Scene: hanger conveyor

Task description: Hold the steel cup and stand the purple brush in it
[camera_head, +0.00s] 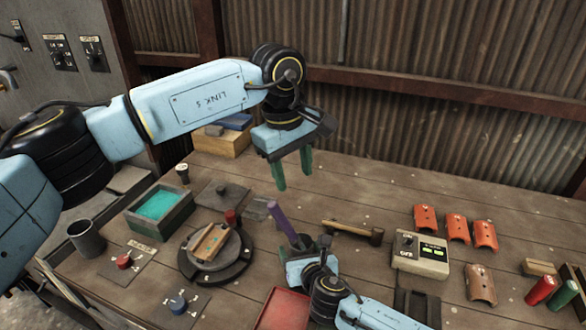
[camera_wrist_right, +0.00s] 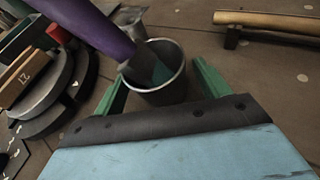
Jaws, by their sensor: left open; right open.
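The steel cup (camera_wrist_right: 181,80) stands upright between the green fingers of my right gripper (camera_wrist_right: 160,88) in the right wrist view. These fingers are open, one on each side of the cup. The purple brush (camera_wrist_right: 85,25) has its teal bristle end inside the cup, and its handle leans out over the rim. In the head view the brush (camera_head: 283,220) tilts up to the left, above my right gripper (camera_head: 304,246), which largely hides the cup. My left gripper (camera_head: 292,170) is open and empty, pointing down above and apart from the brush.
A round dark fixture (camera_head: 185,262) with a wooden block stands left of the cup. A hammer-like wooden tool (camera_head: 350,231) lies behind it to the right. A control box (camera_head: 420,255) and orange curved pieces (camera_head: 457,227) are further right. A grey mug (camera_head: 86,238) stands far left.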

